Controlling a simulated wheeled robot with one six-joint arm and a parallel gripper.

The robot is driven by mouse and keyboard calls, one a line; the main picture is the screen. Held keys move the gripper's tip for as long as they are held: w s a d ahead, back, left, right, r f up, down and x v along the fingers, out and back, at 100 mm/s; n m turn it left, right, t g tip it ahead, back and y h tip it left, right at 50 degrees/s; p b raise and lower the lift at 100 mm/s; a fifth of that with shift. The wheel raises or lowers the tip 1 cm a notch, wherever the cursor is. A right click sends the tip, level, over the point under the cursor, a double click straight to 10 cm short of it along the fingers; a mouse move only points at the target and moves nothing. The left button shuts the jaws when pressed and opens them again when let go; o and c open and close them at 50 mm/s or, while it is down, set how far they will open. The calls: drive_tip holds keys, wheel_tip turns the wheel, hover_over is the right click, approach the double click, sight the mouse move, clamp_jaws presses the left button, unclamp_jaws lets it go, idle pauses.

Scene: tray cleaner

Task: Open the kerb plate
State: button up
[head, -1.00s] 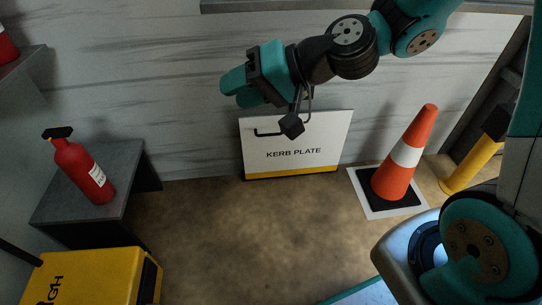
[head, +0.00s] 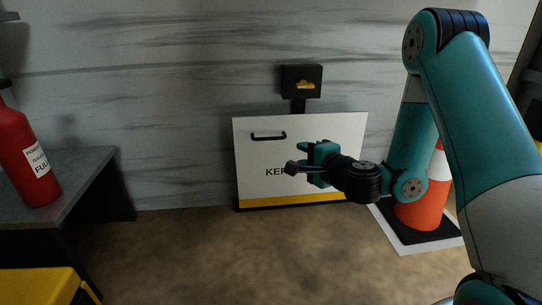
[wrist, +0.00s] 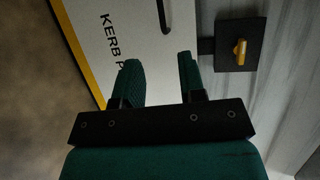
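The kerb plate (head: 345,130) is a white panel with black lettering and a yellow bottom stripe, standing upright against the wall. Its black bar handle (head: 268,136) is near the upper left; part of it shows at the top of the wrist view (wrist: 162,15). My gripper (head: 312,155) is in front of the plate, below and right of the handle, and covers part of the lettering. In the wrist view my gripper (wrist: 159,62) has its two teal fingers apart with nothing between them. The handle lies beyond the fingertips, and I see no contact.
A black box with a yellow knob (head: 305,86) is on the wall above the plate; the knob also shows in the wrist view (wrist: 240,52). An orange cone (head: 420,212) stands at right behind my arm. A red extinguisher (head: 28,160) stands on a grey table (head: 85,165) at left.

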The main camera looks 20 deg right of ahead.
drive_tip(key=p, duration=1.9)
approach(271, 139)
drive_tip(key=w, duration=0.1)
drive_tip(key=shift+b+x, duration=1.25)
drive_tip(key=shift+x, duration=3.2)
drive_tip(key=shift+a, duration=0.1)
drive_tip(key=shift+f, duration=0.1)
clamp_jaws()
